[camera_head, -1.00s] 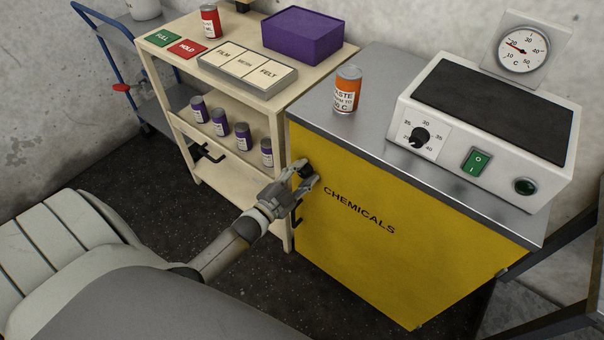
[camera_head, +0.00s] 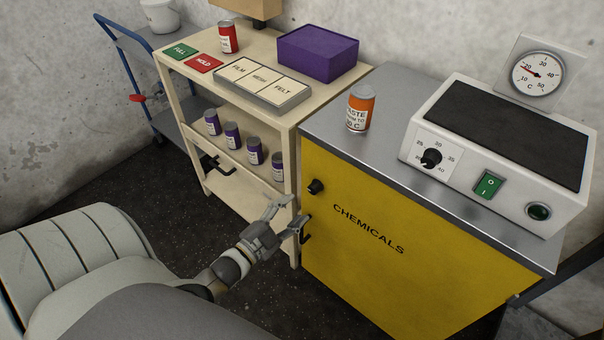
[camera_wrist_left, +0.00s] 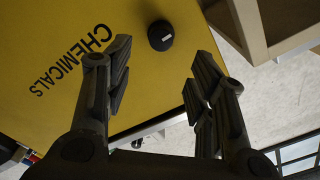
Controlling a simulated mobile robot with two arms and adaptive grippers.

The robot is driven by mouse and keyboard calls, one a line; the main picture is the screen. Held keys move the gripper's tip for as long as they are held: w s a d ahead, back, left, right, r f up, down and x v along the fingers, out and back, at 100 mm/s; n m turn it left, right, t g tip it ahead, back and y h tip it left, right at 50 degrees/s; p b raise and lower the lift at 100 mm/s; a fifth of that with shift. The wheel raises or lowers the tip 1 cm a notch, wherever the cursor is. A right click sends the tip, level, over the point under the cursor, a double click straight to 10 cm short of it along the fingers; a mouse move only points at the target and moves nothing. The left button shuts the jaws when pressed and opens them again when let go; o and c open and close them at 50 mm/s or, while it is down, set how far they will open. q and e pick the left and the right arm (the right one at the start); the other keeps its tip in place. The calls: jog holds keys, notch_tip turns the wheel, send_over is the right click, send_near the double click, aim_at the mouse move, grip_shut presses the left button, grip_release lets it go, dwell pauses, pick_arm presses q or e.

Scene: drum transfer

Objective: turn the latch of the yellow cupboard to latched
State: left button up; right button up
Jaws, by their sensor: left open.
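The yellow cupboard (camera_head: 375,265) stands under a grey top with its door, marked CHEMICALS, looking closed. Its latch is a round black knob (camera_head: 316,187) at the door's upper left corner. The knob (camera_wrist_left: 161,36) also shows in the left wrist view, with a small white mark on its face. In the wrist view the knob lies beyond and between the spread fingertips (camera_wrist_left: 160,62).
A beige shelf (camera_head: 200,118) with several purple-labelled cans stands close left of the cupboard. An orange can (camera_head: 360,109) and a white heater unit (camera_head: 505,150) stand on the cupboard top. A blue cart (camera_head: 125,62) is at the back left. Dark floor in front is clear.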

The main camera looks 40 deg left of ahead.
pick_arm(q)
jog(key=shift+s+a, duration=0.1)
jog(key=shift+s, duration=1.4)
jog(key=s+d+f+n+g, duration=0.1)
jog(key=s+f+n+g, duration=0.2)
jog(key=f, duration=0.6)
jog(key=s+d+f+g+y, duration=0.1)
jog(key=s+f+g, duration=0.25)
jog(key=f, duration=0.55)
jog(key=s+d+f+n+g, duration=0.2)
jog(key=s+f, duration=0.2)
jog(key=f, duration=0.5)
jog(key=s+d+f+g, duration=0.1)
jog(key=s+f+g, duration=0.1)
jog(key=s+f, duration=0.2)
jog(key=s+d+f+n+g, duration=0.1)
jog(key=s+d+f+g, duration=0.1)
jog(key=s, duration=0.8)
jog(key=s+d+f+n+g, duration=0.1)
jog(key=s+d+f+g, duration=0.1)
jog(key=s+f+g, duration=0.2)
jog(key=s+f, duration=0.3)
jog(key=s, duration=0.1)
jog(key=shift+d, duration=0.2)
jog(key=shift+s+f+g, duration=0.1)
jog(key=shift+g, duration=0.15)
